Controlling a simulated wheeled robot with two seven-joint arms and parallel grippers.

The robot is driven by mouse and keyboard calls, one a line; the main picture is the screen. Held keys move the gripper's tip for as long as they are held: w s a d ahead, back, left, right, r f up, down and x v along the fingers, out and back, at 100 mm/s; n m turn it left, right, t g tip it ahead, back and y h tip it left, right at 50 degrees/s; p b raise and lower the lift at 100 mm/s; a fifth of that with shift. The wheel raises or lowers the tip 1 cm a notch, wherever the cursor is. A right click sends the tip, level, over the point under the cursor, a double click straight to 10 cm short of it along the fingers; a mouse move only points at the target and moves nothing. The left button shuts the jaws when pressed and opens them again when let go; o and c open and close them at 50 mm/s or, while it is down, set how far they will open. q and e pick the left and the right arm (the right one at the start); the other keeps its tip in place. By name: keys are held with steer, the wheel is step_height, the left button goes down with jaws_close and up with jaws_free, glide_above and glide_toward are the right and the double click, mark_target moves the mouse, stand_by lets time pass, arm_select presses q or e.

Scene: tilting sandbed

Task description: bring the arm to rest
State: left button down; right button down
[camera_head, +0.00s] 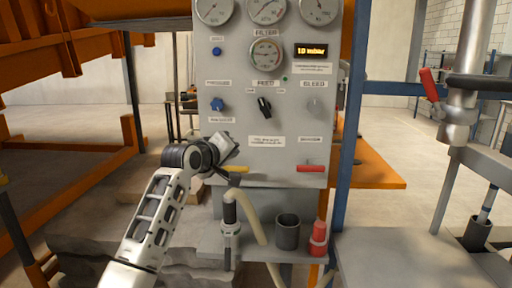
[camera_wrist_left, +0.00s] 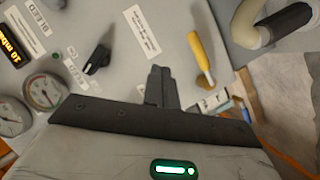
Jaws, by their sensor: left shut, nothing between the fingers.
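My left arm comes in from the lower left in the head view. Its gripper (camera_head: 226,150) is in front of the lower left of the grey control panel (camera_head: 230,100), close to a yellow handle (camera_head: 237,169). In the left wrist view my left gripper (camera_wrist_left: 160,75) has its dark fingers together, with nothing between them. The yellow handle (camera_wrist_left: 200,55) shows beside the fingers there, apart from them in the picture. My right gripper is not in view.
The panel carries gauges (camera_head: 265,54), a display reading 10 mbar (camera_head: 311,50), knobs (camera_head: 264,106) and a red handle (camera_head: 311,168). Below are a hose (camera_head: 262,222), a dark cup (camera_head: 288,232) and a red bottle (camera_head: 318,238) on a shelf. A blue post (camera_head: 349,140) stands to the right.

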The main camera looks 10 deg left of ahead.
arm_select(q)
steer(key=s+f+m+g, duration=0.1)
steer(key=s+f+m, duration=0.1)
steer(key=s+f, duration=0.5)
steer(key=s+f+m+y, duration=0.1)
steer(key=s+f, duration=0.2)
steer(key=f, duration=0.7)
steer(key=s+f+m+g, duration=0.1)
steer(key=s+f+m, duration=0.1)
steer(key=s+f, duration=0.5)
steer(key=s+d+f+m, duration=0.1)
steer(key=s+f, duration=0.3)
steer(key=s, duration=0.4)
steer(key=s+d+f+m+g, duration=0.1)
steer(key=s+f+m, duration=0.1)
steer(key=s+f, duration=0.3)
steer(key=s+d+f+m+g, duration=0.1)
steer(key=s+f, duration=0.3)
steer(key=s, duration=0.7)
steer(key=shift+d+f+m, duration=0.2)
steer(key=shift+f+m, duration=0.2)
steer(key=shift+m, duration=0.3)
steer(key=shift+s, duration=0.1)
